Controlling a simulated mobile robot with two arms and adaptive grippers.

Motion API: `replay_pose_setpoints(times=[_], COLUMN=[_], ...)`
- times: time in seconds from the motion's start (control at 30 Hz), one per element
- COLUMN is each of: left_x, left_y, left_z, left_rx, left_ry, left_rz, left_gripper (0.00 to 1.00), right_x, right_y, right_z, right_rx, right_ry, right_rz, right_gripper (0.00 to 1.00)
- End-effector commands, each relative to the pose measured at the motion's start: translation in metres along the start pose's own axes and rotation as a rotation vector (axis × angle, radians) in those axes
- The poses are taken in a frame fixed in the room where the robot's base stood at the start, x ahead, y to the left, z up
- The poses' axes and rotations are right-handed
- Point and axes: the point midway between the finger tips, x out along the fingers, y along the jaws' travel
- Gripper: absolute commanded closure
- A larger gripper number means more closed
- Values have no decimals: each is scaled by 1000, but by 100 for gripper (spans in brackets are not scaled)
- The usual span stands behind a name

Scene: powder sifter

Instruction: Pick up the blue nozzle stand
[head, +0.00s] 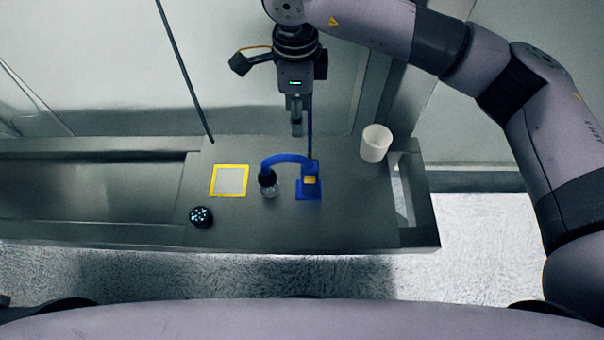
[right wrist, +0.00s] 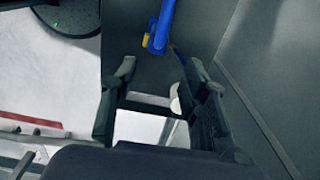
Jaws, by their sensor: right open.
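The blue nozzle stand (head: 309,191) stands on the grey bench, with a square base, a yellow patch and a curved arm reaching left. At the arm's end is a dark round part (head: 267,178) above a small clear vessel (head: 271,190). In the right wrist view, part of the blue stand (right wrist: 164,24) shows at the top, beyond the fingertips. My right gripper (head: 297,130) hangs pointing down, behind the stand in the head view and apart from it. In the wrist view the right gripper (right wrist: 160,67) is open and empty. My left gripper is not in view.
A white cup (head: 375,144) stands right of the stand. A yellow square frame (head: 229,195) and a black round object with light-blue marks (head: 201,217) lie to the left. The grey bench top (head: 345,215) is clear in front of the stand. A wall panel stands behind.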

Motion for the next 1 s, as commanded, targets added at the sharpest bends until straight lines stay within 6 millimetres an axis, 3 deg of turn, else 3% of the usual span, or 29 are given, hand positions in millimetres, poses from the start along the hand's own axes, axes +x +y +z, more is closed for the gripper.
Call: replay_pose_setpoints(times=[0.2, 0.4, 0.67, 1.0], left_x=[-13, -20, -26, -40], left_y=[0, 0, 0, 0], left_z=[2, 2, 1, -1], left_rx=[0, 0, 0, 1], left_ry=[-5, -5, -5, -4], left_rz=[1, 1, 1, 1], left_gripper=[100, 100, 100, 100], right_x=[48, 83, 102, 145], right_y=[2, 1, 1, -1], right_z=[0, 0, -2, -8], right_rx=[0, 0, 1, 0], right_ry=[-1, -4, -4, -5], right_rz=[7, 5, 5, 4], right_gripper=[58, 58, 58, 58])
